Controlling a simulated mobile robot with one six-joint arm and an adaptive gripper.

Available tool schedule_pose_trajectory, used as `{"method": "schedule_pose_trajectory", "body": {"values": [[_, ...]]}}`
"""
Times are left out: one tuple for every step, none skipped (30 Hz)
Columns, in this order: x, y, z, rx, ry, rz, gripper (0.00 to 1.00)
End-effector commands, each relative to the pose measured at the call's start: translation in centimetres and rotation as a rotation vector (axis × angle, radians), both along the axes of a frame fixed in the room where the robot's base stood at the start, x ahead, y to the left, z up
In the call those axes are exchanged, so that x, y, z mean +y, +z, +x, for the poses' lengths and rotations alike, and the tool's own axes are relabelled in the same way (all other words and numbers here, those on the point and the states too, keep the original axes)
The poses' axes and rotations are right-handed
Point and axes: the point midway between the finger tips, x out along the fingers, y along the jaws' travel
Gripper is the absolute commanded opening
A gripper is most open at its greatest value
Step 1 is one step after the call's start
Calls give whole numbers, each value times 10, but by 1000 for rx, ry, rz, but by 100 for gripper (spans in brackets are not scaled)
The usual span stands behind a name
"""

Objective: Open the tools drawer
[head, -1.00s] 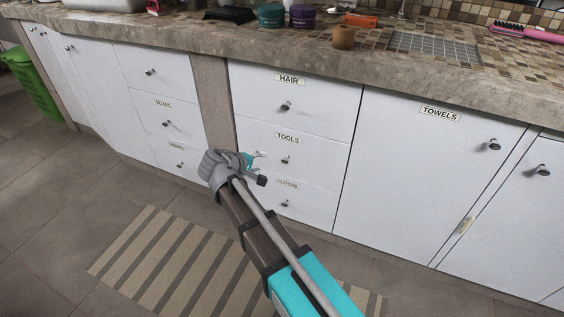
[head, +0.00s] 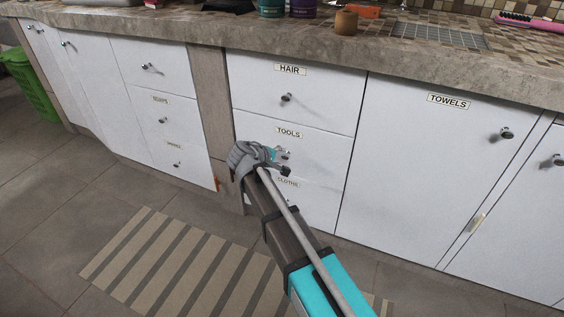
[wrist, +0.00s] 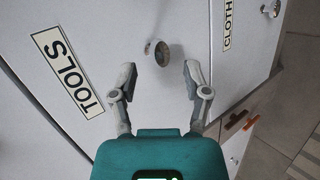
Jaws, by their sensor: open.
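The tools drawer (head: 312,143) is a white front with a TOOLS label, shut, between the HAIR drawer above and the CLOTHS drawer below. In the wrist view its label (wrist: 68,74) is at the left. Its round metal knob (wrist: 161,53) shows just beyond and between my fingertips. My gripper (wrist: 159,78) is open and empty, with one finger on each side of the knob's line, short of it. In the head view my gripper (head: 283,163) is in front of the tools drawer and partly covers the knob there.
The HAIR drawer (head: 325,97) and the CLOTHS drawer (head: 318,195) are shut, each with its own knob. A TOWELS door (head: 420,180) is at the right. The stone counter (head: 300,62) overhangs above. A striped mat (head: 180,265) lies on the tiled floor.

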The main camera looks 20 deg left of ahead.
Motion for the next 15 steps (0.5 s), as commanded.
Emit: {"method": "schedule_pose_trajectory", "body": {"values": [[-1, -6, 5, 0, -1, 0, 61], [-2, -7, 7, 0, -2, 0, 61], [-3, -8, 9, 0, -2, -1, 61], [-4, -9, 11, 0, -2, -1, 61], [-4, -10, 12, 0, -2, -1, 61], [-5, -10, 14, 0, -1, -1, 61], [-5, -11, 14, 0, 0, -1, 61], [-5, -11, 15, 0, 0, -1, 61], [-6, -11, 16, 0, 0, -1, 61], [-6, -11, 16, 0, 0, -1, 61], [-6, -11, 16, 0, 0, -1, 61], [-6, -11, 16, 0, 1, -1, 61], [-6, -11, 16, 0, 1, -1, 61], [-6, -11, 16, 0, 1, -1, 61], [-6, -11, 16, 0, 1, -1, 61]]}}
